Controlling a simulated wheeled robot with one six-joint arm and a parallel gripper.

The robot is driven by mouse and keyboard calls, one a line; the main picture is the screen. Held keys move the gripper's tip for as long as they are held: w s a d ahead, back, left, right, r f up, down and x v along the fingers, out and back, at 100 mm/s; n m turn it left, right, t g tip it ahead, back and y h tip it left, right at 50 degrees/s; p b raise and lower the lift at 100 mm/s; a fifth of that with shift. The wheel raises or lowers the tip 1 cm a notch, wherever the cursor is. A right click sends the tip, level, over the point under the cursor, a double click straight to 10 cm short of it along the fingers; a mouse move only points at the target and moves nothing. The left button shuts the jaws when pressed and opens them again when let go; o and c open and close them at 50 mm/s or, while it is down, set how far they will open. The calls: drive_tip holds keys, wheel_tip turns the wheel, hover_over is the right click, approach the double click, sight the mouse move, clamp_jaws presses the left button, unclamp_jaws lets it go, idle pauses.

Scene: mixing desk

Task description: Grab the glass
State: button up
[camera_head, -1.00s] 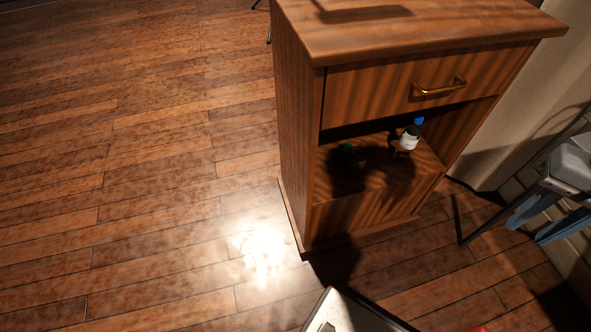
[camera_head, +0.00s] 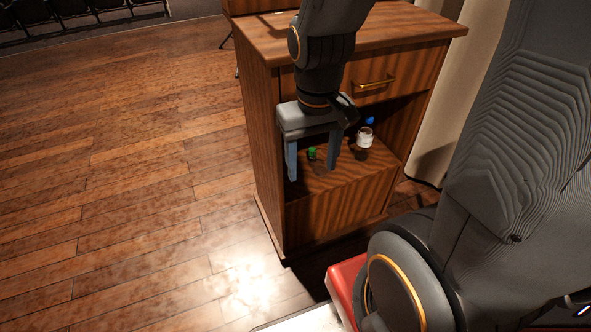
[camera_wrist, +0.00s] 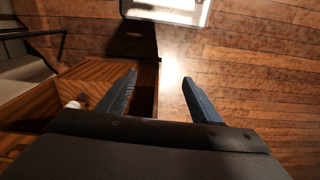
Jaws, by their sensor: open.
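My gripper (camera_head: 311,177) is open and empty in front of the cabinet's open shelf (camera_head: 345,178). Its two fingers point down in the head view and also show spread in the wrist view (camera_wrist: 160,79). On the shelf, a small green object (camera_head: 312,153) shows between the fingers, and a white bottle with a blue cap (camera_head: 365,138) stands to their right. A faint clear shape lies near the green object. I cannot tell whether it is a glass. No glass is clear in the wrist view.
The wooden cabinet (camera_head: 262,130) has a top board and a drawer with a brass handle (camera_head: 374,86) above the shelf. Its side panel stands left of the opening. Open wooden floor (camera_head: 130,190) lies to the left.

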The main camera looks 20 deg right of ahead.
drive_tip(key=shift+o, duration=1.1)
drive_tip(key=w+d+f+t+b, duration=0.2)
drive_tip(key=w+d+f+b, duration=0.4)
drive_tip(key=w+f, duration=0.7)
drive_tip(key=shift+w+d+f+m+t+h, duration=0.35)
drive_tip(key=shift+w+d, duration=0.45)
drive_tip(key=shift+d, duration=0.35)
drive_tip(key=t+b, duration=0.4)
drive_tip(key=b, duration=0.3)
approach(321, 162)
drive_tip(key=d+x, duration=0.1)
drive_tip(key=x, duration=0.8)
drive_tip(key=shift+m, duration=0.45)
drive_tip(key=x, duration=0.5)
drive_tip(key=shift+w+d+b, duration=0.2)
drive_tip(key=shift+w+b, duration=0.1)
drive_tip(key=shift+b, duration=0.1)
drive_tip(key=c, duration=1.3)
drive_tip(key=shift+o, duration=0.2)
drive_tip(key=shift+r, duration=0.1)
